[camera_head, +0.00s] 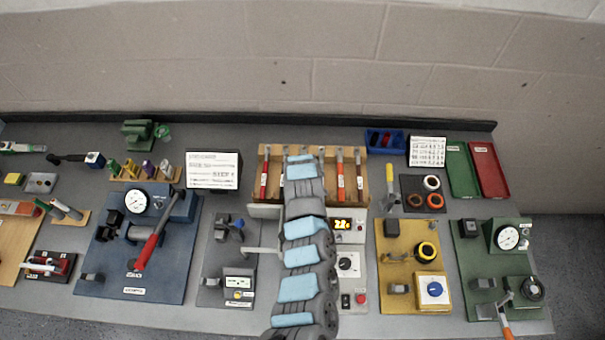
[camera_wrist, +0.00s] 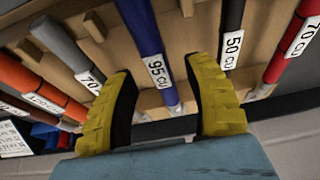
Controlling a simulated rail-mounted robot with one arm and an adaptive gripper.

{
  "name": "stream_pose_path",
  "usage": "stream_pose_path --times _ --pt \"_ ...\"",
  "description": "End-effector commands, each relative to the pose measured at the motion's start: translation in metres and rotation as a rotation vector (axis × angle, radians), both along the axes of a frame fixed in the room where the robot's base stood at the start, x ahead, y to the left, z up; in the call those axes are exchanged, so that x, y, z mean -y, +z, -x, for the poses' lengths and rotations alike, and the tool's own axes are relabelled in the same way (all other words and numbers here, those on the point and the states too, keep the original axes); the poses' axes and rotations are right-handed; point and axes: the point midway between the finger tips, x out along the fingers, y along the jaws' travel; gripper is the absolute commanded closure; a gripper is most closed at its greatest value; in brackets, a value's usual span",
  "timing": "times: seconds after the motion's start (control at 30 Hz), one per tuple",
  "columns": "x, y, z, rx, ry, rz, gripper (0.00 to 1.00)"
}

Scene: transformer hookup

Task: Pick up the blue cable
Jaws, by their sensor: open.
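The blue cable (camera_wrist: 144,32) has a white label reading "95 CU" and lies in a wooden rack (camera_wrist: 66,66). In the wrist view my gripper (camera_wrist: 160,78) is open, with a yellow ribbed finger on each side of the cable's line. I see no finger touching it, and how deep the fingers reach around it is unclear. In the head view the wooden rack (camera_head: 262,152) stands at the back middle of the bench; my arm covers its centre, so the blue cable and my fingertips are hidden there.

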Motion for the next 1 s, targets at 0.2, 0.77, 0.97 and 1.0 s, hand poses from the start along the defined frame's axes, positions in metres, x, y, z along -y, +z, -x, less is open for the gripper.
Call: stream_pose_path --times 0.2,0.77,0.97,1.0 --pt "-0.0014 -0.0058 -0.0042 0.004 0.003 -0.001 0.48" --pt "-0.0009 -0.0077 -0.0039 0.003 0.001 0.000 1.00" --pt "-0.0008 -0.0082 -0.0036 0.002 0.001 0.000 1.00" --pt "-0.0008 -0.0082 -0.0036 0.002 0.001 0.000 1.00"
